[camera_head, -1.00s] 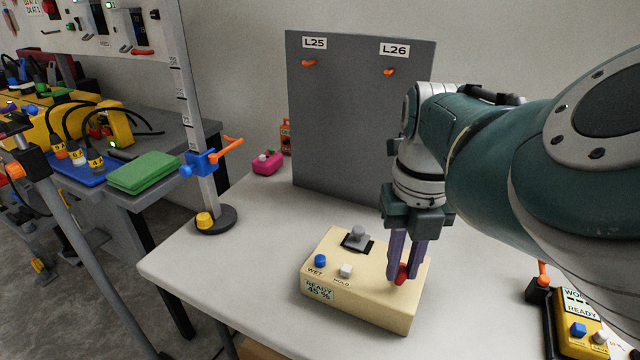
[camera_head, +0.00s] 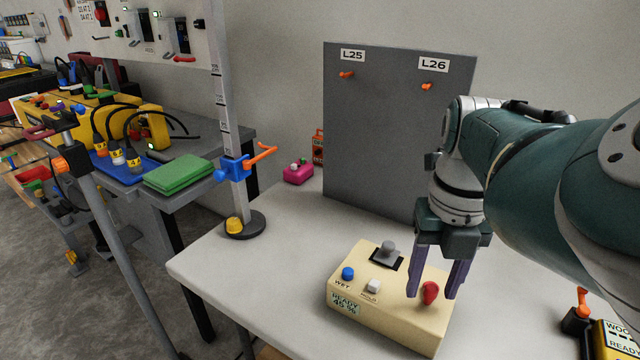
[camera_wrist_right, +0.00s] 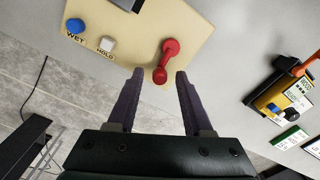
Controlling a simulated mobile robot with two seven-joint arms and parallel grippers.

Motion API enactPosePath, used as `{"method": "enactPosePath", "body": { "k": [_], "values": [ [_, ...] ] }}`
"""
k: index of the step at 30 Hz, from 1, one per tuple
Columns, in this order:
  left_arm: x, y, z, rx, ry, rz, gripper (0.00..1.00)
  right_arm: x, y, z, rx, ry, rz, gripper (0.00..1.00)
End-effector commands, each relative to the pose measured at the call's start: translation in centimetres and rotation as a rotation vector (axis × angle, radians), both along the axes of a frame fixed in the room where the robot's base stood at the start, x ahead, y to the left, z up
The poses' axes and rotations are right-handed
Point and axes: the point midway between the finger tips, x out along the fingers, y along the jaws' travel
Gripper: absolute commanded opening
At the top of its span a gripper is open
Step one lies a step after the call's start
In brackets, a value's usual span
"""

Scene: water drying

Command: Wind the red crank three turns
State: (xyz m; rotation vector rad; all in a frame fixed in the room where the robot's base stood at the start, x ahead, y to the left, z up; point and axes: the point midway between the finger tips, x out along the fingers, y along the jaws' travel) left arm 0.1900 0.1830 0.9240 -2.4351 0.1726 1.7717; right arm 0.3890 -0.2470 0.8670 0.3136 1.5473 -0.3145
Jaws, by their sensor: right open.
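The red crank (camera_head: 430,292) is on the right part of the top of a cream box (camera_head: 385,322) on the white table. In the right wrist view the crank (camera_wrist_right: 166,60) shows as a short red arm with a rounded knob at each end. My right gripper (camera_head: 433,293) is open, with one purple finger on each side of the crank's red knob in the head view. In the right wrist view the fingertips (camera_wrist_right: 160,75) flank the near knob with visible gaps. I cannot tell the exact height of the fingertips over the box. My left gripper is not in view.
The box also has a blue WET button (camera_head: 348,273), a white HOLD button (camera_head: 373,286), a grey knob (camera_head: 388,248) and a "READY 45 %" display (camera_head: 345,304). A grey panel (camera_head: 385,140) stands behind. A yellow device (camera_head: 612,345) is at the right.

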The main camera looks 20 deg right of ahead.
Motion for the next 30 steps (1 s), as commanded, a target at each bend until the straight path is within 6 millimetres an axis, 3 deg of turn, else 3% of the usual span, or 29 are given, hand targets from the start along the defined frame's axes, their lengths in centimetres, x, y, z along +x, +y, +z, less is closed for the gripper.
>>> {"method": "enactPosePath", "body": {
  "k": [6,19,30],
  "values": [
    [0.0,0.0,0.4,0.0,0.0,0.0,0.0,0.1,0.0,1.0,0.0,-0.001,0.0,0.51],
    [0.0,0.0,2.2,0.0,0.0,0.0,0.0,0.1,0.0,8.8,0.0,-0.003,0.0,0.51],
    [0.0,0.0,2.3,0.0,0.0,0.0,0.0,0.0,0.0,10.0,0.0,0.0,0.0,0.51]
  ]
}}
